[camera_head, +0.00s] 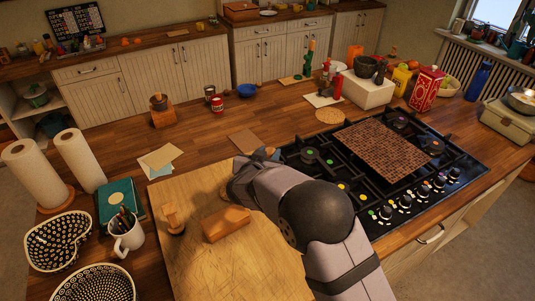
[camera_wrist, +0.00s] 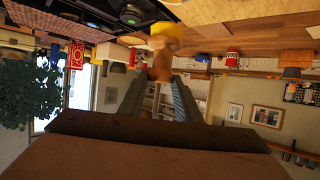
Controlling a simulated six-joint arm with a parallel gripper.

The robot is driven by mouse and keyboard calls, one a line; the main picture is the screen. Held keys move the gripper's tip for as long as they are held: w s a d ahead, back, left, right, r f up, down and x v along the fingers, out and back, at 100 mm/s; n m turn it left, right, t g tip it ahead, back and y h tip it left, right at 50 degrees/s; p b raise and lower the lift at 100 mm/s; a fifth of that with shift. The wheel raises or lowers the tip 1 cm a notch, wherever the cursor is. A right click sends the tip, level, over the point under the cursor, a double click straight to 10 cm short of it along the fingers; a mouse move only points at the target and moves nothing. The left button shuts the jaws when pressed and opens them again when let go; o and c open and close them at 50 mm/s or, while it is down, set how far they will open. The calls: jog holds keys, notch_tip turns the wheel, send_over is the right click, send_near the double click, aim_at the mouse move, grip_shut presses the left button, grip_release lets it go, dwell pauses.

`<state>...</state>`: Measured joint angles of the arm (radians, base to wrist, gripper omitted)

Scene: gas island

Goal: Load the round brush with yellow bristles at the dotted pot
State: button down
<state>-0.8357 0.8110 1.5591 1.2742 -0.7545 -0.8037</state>
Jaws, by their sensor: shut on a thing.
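In the wrist view my gripper (camera_wrist: 161,82) is shut on the wooden handle of a round brush (camera_wrist: 165,42) with yellow bristles. The bristle end points away from the fingers, and nothing shows touching it. In the head view my arm hides the brush and the fingertips, near the board's far edge and the hob. Two dark, light-dotted vessels stand at the left: a heart-shaped one (camera_head: 58,241) and a round one (camera_head: 96,284). I cannot tell whether either is the dotted pot.
A wooden board (camera_head: 190,262) carries a wooden block (camera_head: 227,223) and a small upright wooden piece (camera_head: 173,219). A white mug (camera_head: 126,240) holding pens stands left of it. The black hob (camera_head: 350,190) is at the right. Open worktop lies beyond the board.

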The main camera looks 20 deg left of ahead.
jog(key=shift+f+b, duration=2.8)
jog(key=shift+b, duration=0.2)
jog(key=shift+f, duration=0.6)
notch_tip(320, 180, up, 7)
jog(key=p, duration=0.7)
jog(key=shift+r, duration=0.1)
dwell(0.4)
notch_tip(320, 180, down, 6)
jog(key=b, duration=0.5)
jog(key=shift+r, duration=0.25)
